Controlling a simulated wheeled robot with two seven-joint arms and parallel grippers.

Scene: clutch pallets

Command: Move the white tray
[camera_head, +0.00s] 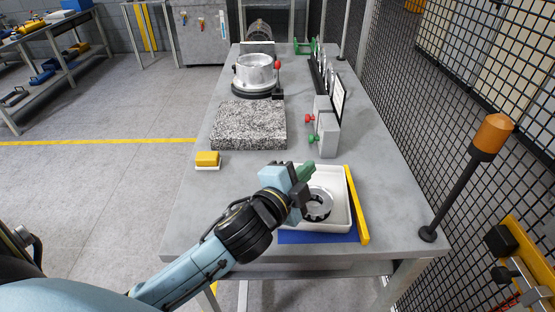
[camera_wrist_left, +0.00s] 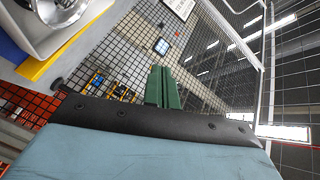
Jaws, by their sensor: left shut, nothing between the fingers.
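The white tray (camera_head: 338,180) sits near the front of the grey table, on a blue mat (camera_head: 318,237). It holds a toothed metal ring (camera_head: 320,204). My left gripper (camera_head: 308,171) reaches in from the left and is above the tray's left side, hiding part of it. Its green fingers are together and empty; they also show in the left wrist view (camera_wrist_left: 163,86). The tray's corner (camera_wrist_left: 88,16) shows at the upper left of the wrist view, with part of the metal ring (camera_wrist_left: 62,8). My right gripper is not in view.
A yellow bar (camera_head: 357,205) lies along the tray's right side. An orange-topped post (camera_head: 462,175) rises at the right edge by the mesh fence.

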